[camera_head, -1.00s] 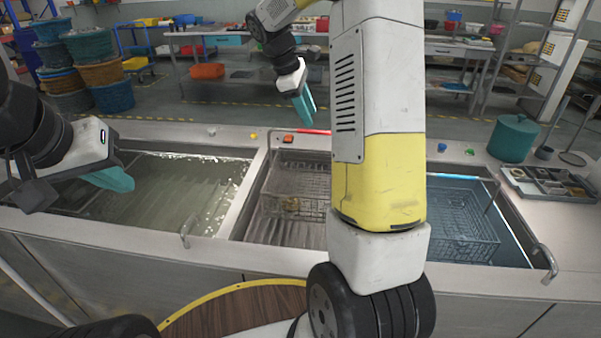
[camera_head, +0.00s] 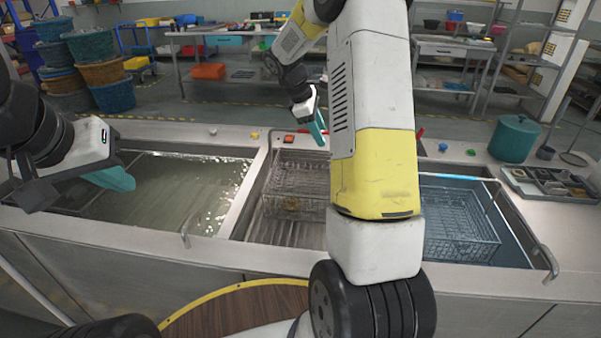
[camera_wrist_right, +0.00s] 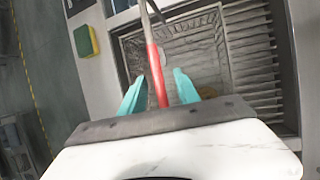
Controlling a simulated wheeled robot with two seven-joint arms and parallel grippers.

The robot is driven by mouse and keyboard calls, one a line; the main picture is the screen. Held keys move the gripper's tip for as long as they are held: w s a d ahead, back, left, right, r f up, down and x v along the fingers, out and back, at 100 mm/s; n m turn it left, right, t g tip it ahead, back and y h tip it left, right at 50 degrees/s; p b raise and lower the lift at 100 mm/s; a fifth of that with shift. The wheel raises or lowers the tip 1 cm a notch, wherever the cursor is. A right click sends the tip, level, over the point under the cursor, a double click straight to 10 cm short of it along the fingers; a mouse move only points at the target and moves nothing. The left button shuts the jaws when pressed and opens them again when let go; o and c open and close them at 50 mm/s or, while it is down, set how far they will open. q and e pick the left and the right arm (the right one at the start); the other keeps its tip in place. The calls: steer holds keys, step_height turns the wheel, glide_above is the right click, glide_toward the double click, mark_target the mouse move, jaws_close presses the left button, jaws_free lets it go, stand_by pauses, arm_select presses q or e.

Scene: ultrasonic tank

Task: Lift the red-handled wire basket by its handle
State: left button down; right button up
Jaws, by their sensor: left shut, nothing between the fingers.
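The wire basket (camera_head: 296,178) sits in the middle tank, with small brownish parts in it. Its red handle (camera_wrist_right: 155,72) shows in the right wrist view. In the head view the handle is mostly hidden behind my right arm. My right gripper (camera_head: 318,132) is low over the back of the middle tank. In the right wrist view its teal fingers (camera_wrist_right: 160,90) are apart, one on each side of the red handle. My left gripper (camera_head: 112,178) is shut and empty above the left tank.
The left tank (camera_head: 170,195) holds murky liquid. Another wire basket (camera_head: 455,225) with a blue handle stands in the right tank. A teal pot (camera_head: 514,138) and a parts tray (camera_head: 550,183) are on the right counter. A yellow-green sponge (camera_wrist_right: 86,42) lies beside the middle tank.

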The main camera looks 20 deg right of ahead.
steer(key=shift+f, duration=0.25)
stand_by(0.4)
steer(key=shift+c, duration=0.2)
jaws_close()
steer(key=shift+r, duration=0.1)
